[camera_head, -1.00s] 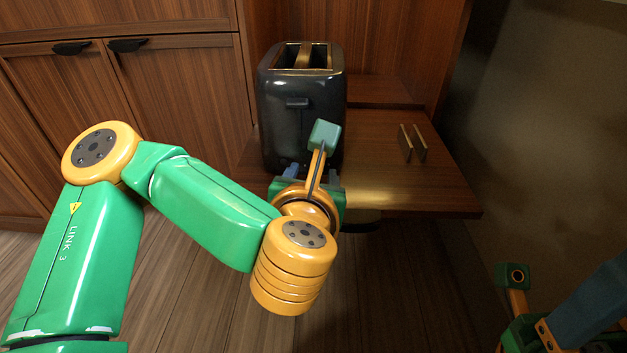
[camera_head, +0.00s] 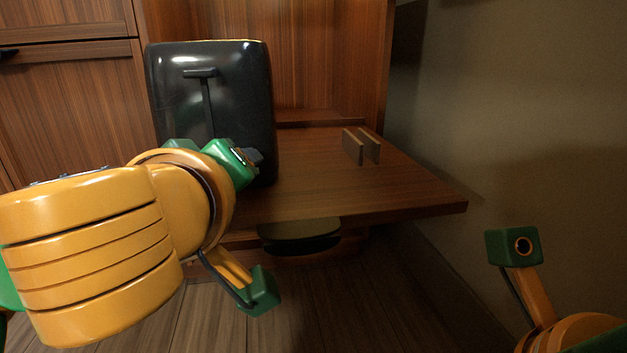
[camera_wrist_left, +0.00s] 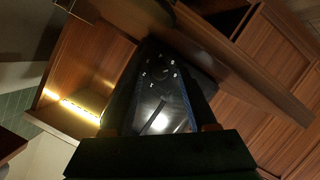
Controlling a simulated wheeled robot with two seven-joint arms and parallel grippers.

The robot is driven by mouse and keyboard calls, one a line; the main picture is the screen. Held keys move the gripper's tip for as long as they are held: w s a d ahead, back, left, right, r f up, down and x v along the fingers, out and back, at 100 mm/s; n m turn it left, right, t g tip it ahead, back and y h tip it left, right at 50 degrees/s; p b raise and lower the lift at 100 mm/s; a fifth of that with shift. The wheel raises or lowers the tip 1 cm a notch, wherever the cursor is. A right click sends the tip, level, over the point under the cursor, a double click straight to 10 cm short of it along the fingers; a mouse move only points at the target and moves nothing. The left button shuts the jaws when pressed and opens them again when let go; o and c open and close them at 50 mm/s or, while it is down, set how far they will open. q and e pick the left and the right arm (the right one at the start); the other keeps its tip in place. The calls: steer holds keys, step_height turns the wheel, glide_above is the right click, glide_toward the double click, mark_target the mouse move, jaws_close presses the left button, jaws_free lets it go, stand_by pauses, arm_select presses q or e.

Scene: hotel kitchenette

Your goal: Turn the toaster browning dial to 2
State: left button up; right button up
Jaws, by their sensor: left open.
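The black toaster (camera_head: 225,95) stands upright on the wooden shelf, left of centre in the head view. Its lever (camera_head: 200,73) is at the top of the front slot. My left gripper (camera_head: 250,158) is at the lower front of the toaster, partly hidden by my own wrist. In the left wrist view, the toaster front (camera_wrist_left: 165,108) shows between my two spread fingers. The dark browning dial (camera_wrist_left: 160,74) has small white marks around it, too small to read. The dial is hidden in the head view. I cannot tell whether a finger touches it.
The wooden shelf (camera_head: 330,185) is clear right of the toaster, except for two small upright wooden slats (camera_head: 361,147). A plain wall (camera_head: 500,110) is at the right. A dark rounded object (camera_head: 300,235) is under the shelf's front edge.

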arm_select(q)
steer(key=shift+w+a+f, duration=0.1)
steer(key=shift+w, duration=0.2)
jaws_close()
steer(key=shift+f+n+b, duration=0.1)
steer(key=shift+n+b, duration=0.25)
steer(key=shift+n, duration=0.05)
steer(key=shift+a+n+t+h, duration=0.1)
steer(key=shift+n+t+h, duration=0.2)
steer(key=shift+n+h, duration=0.15)
steer(key=shift+a+n+t+h, duration=0.1)
steer(key=shift+n+t+h, duration=0.55)
steer(key=shift+n, duration=1.2)
